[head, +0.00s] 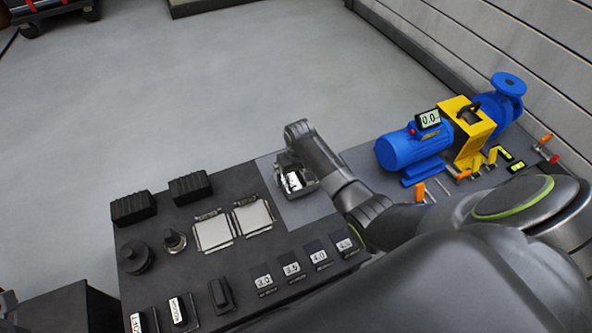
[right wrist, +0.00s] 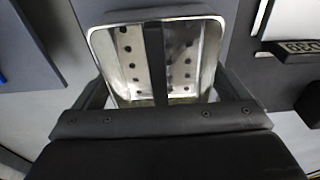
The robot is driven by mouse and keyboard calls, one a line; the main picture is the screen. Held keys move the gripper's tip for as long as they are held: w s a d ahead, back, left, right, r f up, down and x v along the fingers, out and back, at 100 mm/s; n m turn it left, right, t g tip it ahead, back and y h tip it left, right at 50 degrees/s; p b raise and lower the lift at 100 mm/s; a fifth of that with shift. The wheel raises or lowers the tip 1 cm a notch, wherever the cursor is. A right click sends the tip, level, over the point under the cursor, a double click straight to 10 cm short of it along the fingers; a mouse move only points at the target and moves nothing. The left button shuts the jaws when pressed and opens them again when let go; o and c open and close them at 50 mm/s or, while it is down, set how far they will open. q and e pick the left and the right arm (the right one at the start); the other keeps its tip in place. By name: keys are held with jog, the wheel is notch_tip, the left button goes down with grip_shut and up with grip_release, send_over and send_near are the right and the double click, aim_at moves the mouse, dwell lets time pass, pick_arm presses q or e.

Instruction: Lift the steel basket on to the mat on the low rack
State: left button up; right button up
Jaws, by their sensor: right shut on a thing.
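Two pale square plates (head: 232,227) lie left of the mat, near two black blocks (head: 160,197). Several small numbered pieces (head: 291,269) line the front. A blue pump (head: 412,150) with a yellow guard (head: 467,128) stands to the right. Open floor lies beyond the rack.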

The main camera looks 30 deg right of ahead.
jog(key=shift+p, duration=0.3)
jog(key=shift+f, duration=0.55)
dwell(0.6)
jog(key=o, duration=0.7)
